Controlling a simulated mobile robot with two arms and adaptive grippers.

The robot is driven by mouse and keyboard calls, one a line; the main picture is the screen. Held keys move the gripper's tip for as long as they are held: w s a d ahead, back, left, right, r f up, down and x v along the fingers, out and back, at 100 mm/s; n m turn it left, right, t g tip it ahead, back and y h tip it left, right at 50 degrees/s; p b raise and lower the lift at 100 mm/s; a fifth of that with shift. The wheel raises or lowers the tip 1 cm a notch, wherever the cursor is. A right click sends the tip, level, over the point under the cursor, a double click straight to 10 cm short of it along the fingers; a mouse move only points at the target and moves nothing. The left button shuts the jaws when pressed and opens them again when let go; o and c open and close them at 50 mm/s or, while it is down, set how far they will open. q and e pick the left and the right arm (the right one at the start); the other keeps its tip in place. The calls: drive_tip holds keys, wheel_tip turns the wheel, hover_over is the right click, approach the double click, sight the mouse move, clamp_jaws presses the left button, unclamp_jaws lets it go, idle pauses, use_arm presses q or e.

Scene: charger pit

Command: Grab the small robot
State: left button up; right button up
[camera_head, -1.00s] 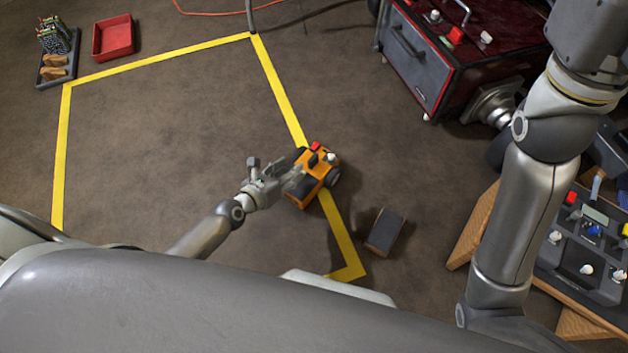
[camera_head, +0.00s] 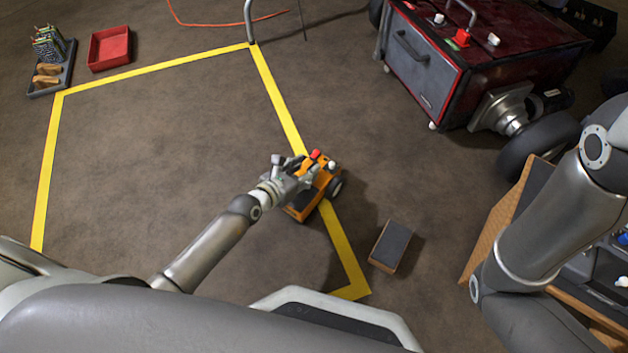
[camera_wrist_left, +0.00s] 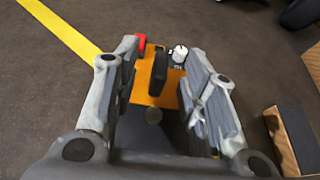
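The small robot (camera_head: 319,184) is an orange wheeled box with a red and a white knob on top, standing on the yellow line. In the left wrist view its orange top (camera_wrist_left: 146,88) shows a dark upright handle (camera_wrist_left: 158,72) in the middle. My left gripper (camera_head: 303,175) is over the small robot. In the left wrist view its fingers (camera_wrist_left: 160,85) are spread apart, one on each side of the handle, with visible gaps. My right arm (camera_head: 560,215) comes in at the right, but its gripper is outside the views.
A dark-topped wooden block (camera_head: 391,246) lies right of the small robot. A red machine (camera_head: 470,60) with wheels stands at the upper right. A red tray (camera_head: 110,48) and a dark tray (camera_head: 62,78) are at the upper left. The floor inside the yellow line (camera_head: 150,72) is clear.

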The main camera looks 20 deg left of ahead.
sight(315, 163)
use_arm(q)
drive_tip(key=w+b, duration=0.1)
drive_tip(key=d+f+b, duration=0.1)
drive_tip(key=w+f+b, duration=0.1)
drive_tip(key=shift+w+d+f, duration=0.15)
drive_tip(key=shift+w, duration=0.2)
drive_tip(key=shift+w+d+f+b, duration=0.1)
drive_tip(key=shift+w+d+b, duration=0.15)
drive_tip(key=shift+w+b, duration=0.45)
clamp_jaws()
drive_tip(key=shift+w+r, duration=0.1)
drive_tip(key=shift+r, duration=0.2)
